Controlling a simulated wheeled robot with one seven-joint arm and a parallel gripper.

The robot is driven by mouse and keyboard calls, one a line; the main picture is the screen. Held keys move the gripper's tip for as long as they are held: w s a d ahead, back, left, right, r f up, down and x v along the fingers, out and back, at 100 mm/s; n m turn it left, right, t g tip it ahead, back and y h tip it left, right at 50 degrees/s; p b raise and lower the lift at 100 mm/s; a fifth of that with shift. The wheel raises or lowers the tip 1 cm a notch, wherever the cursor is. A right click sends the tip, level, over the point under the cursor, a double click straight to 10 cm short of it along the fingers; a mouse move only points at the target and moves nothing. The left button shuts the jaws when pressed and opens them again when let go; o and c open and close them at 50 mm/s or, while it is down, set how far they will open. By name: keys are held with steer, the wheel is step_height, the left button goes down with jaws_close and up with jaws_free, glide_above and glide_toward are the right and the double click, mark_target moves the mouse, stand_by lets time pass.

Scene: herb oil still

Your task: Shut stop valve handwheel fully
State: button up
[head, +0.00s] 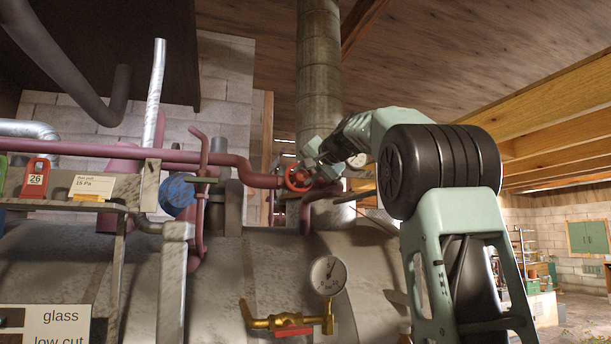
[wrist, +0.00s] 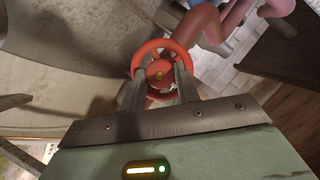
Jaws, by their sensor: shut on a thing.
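The stop valve handwheel (head: 297,177) is a small red-orange wheel at the right end of a dark red pipe (head: 230,161), above the grey boiler. In the wrist view the handwheel (wrist: 152,53) shows as a ring with a round hub at its middle. My gripper (head: 313,168) reaches it from the right in the head view. In the wrist view my gripper (wrist: 160,84) has its two fingers at the near side of the wheel, shut on it. The valve body behind the wheel is mostly hidden, and how far the valve is turned cannot be told.
A pressure gauge (head: 328,275) with a brass cock (head: 275,321) sits on the boiler (head: 260,265) below. A vertical flue (head: 319,70) rises behind the wheel. A shelf (head: 70,203) with tags is at the left. Open room lies at the far right.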

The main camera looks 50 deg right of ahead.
steer(key=shift+f, duration=0.1)
stand_by(0.4)
steer(key=o, duration=1)
steer(key=shift+c, duration=0.2)
steer(key=b+v, duration=0.5)
steer(key=v, duration=1.2)
steer(key=shift+s, duration=0.3)
steer(key=shift+f, duration=0.1)
